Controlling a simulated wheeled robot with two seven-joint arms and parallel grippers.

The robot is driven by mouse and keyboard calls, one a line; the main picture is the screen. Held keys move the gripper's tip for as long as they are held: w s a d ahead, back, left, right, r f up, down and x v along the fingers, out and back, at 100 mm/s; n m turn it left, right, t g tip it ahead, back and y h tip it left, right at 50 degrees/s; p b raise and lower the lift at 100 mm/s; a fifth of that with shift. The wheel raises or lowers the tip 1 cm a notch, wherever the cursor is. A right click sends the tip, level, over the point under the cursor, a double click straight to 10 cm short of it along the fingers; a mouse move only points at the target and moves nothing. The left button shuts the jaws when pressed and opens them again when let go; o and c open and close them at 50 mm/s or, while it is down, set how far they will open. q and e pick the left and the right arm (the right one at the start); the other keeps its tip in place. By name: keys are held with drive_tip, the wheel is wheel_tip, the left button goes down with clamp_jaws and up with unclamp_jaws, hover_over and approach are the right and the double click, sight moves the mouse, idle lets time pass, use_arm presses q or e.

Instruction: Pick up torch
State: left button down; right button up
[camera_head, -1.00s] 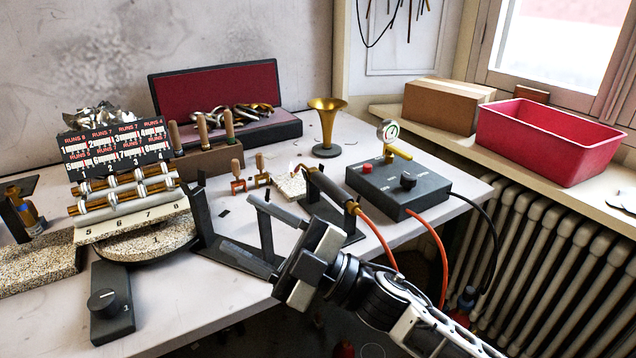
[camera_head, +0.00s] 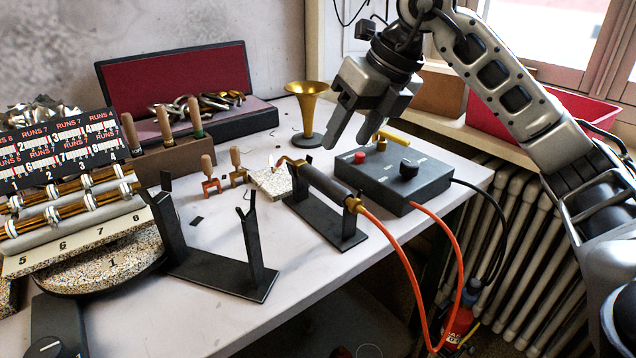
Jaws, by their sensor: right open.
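The torch (camera_head: 328,187) lies on a black stand (camera_head: 322,226) near the front edge of the bench. Its handle is dark, with brass at its rear end, and its thin brass nozzle points up-left towards a speckled block (camera_head: 270,183). An orange hose runs from its rear end. My right gripper (camera_head: 354,142) is open and empty, pointing down. My left gripper is not in view.
The control box (camera_head: 400,180) with knobs stands right of the torch. The orange hose (camera_head: 405,262) hangs in a loop off the bench edge. An empty black two-post stand (camera_head: 215,268) is to the left. A brass horn bell (camera_head: 306,110) stands behind.

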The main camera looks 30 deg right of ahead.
sight(325, 175)
drive_tip(key=x, duration=0.6)
drive_tip(key=shift+w+a+f, duration=0.1)
drive_tip(key=shift+a+f, duration=0.05)
drive_tip(key=shift+f, duration=0.1)
drive_tip(key=shift+w+d+b+x, duration=0.1)
drive_tip(key=shift+b+x, duration=0.1)
drive_tip(key=shift+x, duration=1.1)
drive_tip(key=shift+w+d+b+x, duration=0.1)
drive_tip(key=shift+d+b+x, duration=0.1)
drive_tip(key=shift+x, duration=1.1)
drive_tip(key=c, duration=1.1)
